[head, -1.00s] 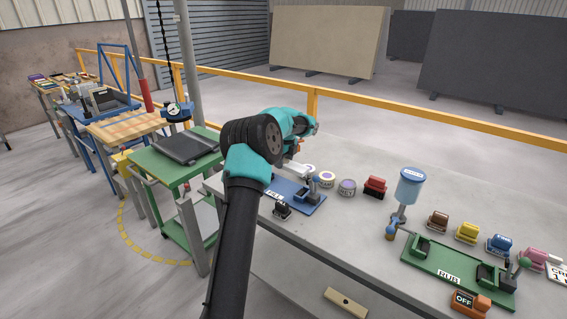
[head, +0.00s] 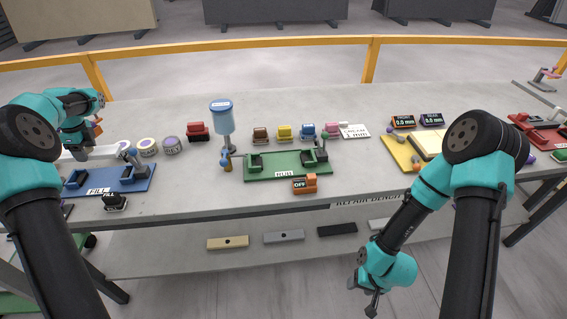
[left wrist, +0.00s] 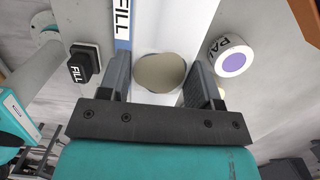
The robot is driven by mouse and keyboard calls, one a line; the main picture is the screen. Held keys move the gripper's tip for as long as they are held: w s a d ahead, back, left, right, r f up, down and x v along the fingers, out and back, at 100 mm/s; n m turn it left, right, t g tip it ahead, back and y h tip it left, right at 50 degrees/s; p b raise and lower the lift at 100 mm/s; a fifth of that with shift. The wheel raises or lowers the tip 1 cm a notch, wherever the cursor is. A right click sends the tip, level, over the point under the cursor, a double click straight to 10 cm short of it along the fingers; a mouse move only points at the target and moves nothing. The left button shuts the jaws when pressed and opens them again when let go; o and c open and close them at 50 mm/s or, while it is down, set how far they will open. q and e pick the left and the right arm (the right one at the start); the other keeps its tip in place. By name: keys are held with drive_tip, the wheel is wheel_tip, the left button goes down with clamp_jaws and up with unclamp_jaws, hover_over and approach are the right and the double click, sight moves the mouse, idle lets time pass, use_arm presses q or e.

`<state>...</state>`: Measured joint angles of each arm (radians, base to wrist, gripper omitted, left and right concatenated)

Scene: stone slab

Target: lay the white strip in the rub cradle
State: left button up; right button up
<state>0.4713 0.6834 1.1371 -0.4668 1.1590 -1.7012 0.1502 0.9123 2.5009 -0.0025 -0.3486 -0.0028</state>
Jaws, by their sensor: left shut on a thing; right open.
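The white strip (left wrist: 180,30) has a round grey-beige patch and runs between the jaws of my left gripper (left wrist: 165,88) in the left wrist view. In the head view the strip (head: 105,152) shows just behind the blue FILL base (head: 105,184); whether it touches anything below is unclear. My left gripper (head: 84,150) is shut on it and partly hidden by my arm. The rub cradle, a green base marked RUB (head: 288,166) with dark green end blocks, stands empty at the bench's middle. My right gripper (head: 366,286) is open and empty, low before the bench.
A blue-topped dispenser (head: 222,115) stands at the rub cradle's left end. An orange OFF switch (head: 305,184) sits at its front edge. Several coloured blocks, including a yellow one (head: 284,132), line up behind. Round tins (head: 171,146) stand right of the strip.

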idle(0.5)
use_arm(q)
drive_tip(key=w+d+r+n, duration=0.1)
drive_tip(key=w+d+r, duration=0.5)
drive_tip(key=w+r, duration=0.25)
drive_tip(key=w+d+r, duration=0.1)
drive_tip(key=w+d, duration=0.2)
drive_tip(key=d, duration=0.8)
drive_tip(key=w+d+r, duration=0.1)
drive_tip(key=w+d, duration=0.3)
drive_tip(key=d, duration=0.6)
drive_tip(key=w+d+r, duration=0.1)
drive_tip(key=w+d, duration=0.2)
drive_tip(key=d, duration=0.8)
drive_tip(key=d+r, duration=0.1)
drive_tip(key=d, duration=1.7)
drive_tip(key=s+d+f, duration=0.3)
drive_tip(key=d+f, duration=0.1)
drive_tip(key=f, duration=0.2)
drive_tip(key=s+d+f+m, duration=0.1)
drive_tip(key=s+d+f, duration=0.2)
drive_tip(key=d+f, duration=0.2)
drive_tip(key=shift+s+f, duration=0.3)
drive_tip(key=shift+f, duration=0.3)
